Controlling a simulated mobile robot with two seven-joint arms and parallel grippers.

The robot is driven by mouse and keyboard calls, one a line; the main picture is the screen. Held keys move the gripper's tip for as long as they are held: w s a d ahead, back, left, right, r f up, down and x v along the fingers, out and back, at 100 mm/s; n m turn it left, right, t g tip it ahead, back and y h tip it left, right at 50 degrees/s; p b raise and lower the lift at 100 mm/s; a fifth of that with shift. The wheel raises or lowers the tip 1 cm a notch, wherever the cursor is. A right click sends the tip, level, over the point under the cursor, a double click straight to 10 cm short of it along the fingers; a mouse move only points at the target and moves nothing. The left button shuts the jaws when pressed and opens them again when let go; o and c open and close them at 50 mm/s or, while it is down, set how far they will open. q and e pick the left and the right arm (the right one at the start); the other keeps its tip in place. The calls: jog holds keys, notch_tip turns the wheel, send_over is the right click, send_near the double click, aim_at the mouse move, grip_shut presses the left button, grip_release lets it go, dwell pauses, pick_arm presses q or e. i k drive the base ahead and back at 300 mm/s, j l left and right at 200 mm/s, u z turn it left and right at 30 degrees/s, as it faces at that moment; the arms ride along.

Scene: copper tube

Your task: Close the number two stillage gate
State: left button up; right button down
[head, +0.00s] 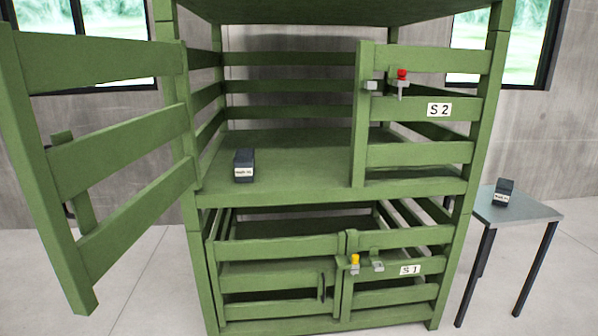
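The green stillage stands in front of me with an upper and a lower bay. The upper bay carries the label S 2 (439,110). Its left gate leaf (120,152) is swung wide open toward me on the left, with part of a dark handle (70,210) showing behind its slats. Its right leaf (418,153) stands across the right part of the opening. A latch with a red knob (402,74) sits on that right leaf, beside a grey metal bracket (371,86). Neither of my grippers shows in the head view.
A small dark labelled box (244,165) rests on the upper deck near its front left. The lower S 1 gate (280,278) is closed, with a yellow-knobbed latch (355,263). A side table (535,214) holding another dark box (503,192) stands at right. Floor at lower left is clear.

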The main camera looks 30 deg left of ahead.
aim_at(49, 177)
jog(key=k+j, duration=0.2)
jog(key=j, duration=0.2)
jog(key=k+j, duration=0.35)
jog(key=j, duration=0.2)
jog(key=k+j, duration=0.1)
jog(key=j, duration=1)
jog(key=k+j, duration=0.15)
jog(key=j, duration=0.3)
jog(key=i+j+z, duration=0.15)
jog(key=j, duration=1.9)
jog(key=k, duration=0.05)
